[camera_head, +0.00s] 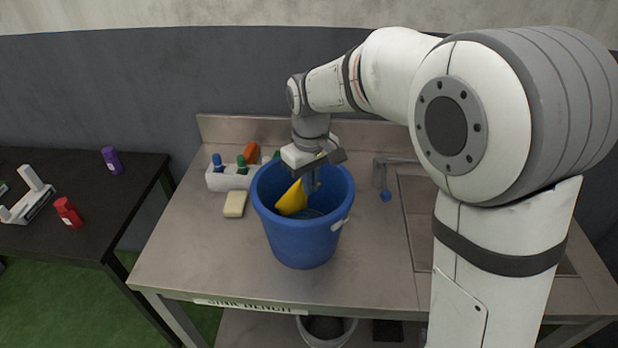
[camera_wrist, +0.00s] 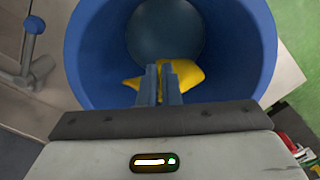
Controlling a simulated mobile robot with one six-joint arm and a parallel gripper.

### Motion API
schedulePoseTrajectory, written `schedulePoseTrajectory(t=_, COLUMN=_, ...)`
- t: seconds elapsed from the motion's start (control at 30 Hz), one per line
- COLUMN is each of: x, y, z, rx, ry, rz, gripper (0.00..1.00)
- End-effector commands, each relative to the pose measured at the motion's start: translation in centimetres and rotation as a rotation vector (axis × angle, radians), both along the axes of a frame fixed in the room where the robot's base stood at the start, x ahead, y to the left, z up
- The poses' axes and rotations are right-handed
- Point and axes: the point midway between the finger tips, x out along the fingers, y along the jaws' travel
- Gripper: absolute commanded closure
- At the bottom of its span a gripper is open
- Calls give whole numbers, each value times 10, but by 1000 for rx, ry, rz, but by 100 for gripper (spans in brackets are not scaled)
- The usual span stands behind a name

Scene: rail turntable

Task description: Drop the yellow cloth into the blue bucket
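The blue bucket (camera_head: 305,240) stands upright on the sink bench, with its open mouth up. My gripper (camera_head: 311,186) reaches down into the bucket's mouth, with its fingers below the rim. The yellow cloth (camera_head: 291,199) hangs at the fingers, inside the bucket and above its floor. In the wrist view, the fingers (camera_wrist: 160,84) are close together on the cloth (camera_wrist: 187,75), which shows on both sides of them. The bucket wall (camera_wrist: 88,50) surrounds them there.
A white caddy (camera_head: 228,178) with bottles and a pale sponge (camera_head: 235,204) sit left of the bucket. A tap (camera_head: 384,172) and sink are to the right. A dark table (camera_head: 95,205) with a purple bottle (camera_head: 112,160) and a red bottle (camera_head: 67,212) stands at left.

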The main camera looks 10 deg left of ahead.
Motion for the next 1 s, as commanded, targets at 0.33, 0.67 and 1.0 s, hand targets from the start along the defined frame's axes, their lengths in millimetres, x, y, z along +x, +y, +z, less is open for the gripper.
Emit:
schedulePoseTrajectory(t=0.33, x=0, y=0, z=-3, rx=1, ry=-1, rz=1, gripper=93)
schedulePoseTrajectory(t=0.67, x=0, y=0, z=-3, rx=1, ry=-1, rz=1, gripper=71)
schedulePoseTrajectory(t=1.0, x=0, y=1, z=-3, rx=1, ry=-1, rz=1, gripper=51)
